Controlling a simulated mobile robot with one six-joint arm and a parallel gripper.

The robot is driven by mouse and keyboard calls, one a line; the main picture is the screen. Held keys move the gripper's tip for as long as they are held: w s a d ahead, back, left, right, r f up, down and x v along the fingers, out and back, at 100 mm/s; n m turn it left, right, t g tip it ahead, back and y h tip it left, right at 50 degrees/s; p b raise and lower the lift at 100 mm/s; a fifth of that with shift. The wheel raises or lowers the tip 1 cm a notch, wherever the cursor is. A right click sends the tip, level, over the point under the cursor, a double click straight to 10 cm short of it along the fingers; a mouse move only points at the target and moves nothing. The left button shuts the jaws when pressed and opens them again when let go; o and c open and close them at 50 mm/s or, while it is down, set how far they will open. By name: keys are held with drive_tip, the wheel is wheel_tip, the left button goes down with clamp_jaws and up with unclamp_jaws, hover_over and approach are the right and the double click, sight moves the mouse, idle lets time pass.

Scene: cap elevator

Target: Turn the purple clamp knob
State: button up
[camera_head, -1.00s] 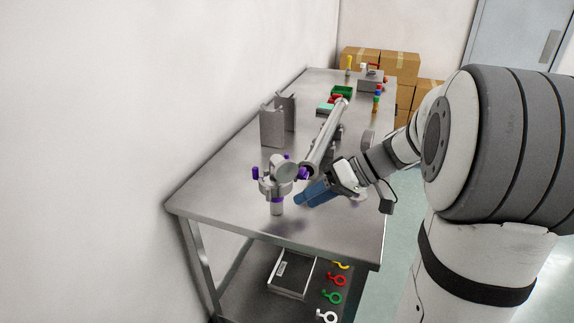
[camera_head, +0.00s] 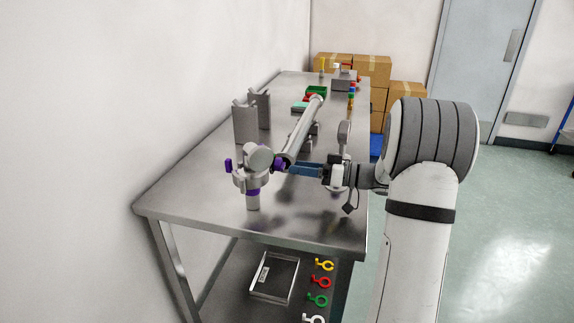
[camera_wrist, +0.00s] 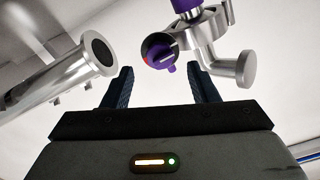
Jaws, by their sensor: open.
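A grey metal clamp (camera_head: 244,180) stands near the front of the steel table, with a round disc and purple parts. The purple clamp knob (camera_head: 279,165) is on its right side, facing my gripper (camera_head: 293,168). In the wrist view the purple knob (camera_wrist: 168,68) has a raised bar and a small red mark. There it appears between the blue fingertips of my gripper (camera_wrist: 160,70), slightly nearer the right one. The fingers are apart and hold nothing. I cannot tell whether the tips reach around the knob or stop just short.
A long metal tube (camera_head: 304,128) runs behind the clamp, close to my fingers; its open end (camera_wrist: 103,50) shows left in the wrist view. A grey upright bracket (camera_head: 245,124) stands at back left. The lower shelf has a tray (camera_head: 274,277) and coloured rings (camera_head: 320,281). Table front is clear.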

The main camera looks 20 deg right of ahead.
sight(280, 165)
drive_tip(key=shift+x, duration=2.15)
drive_tip(key=shift+c, duration=0.2)
drive_tip(key=c, duration=0.9)
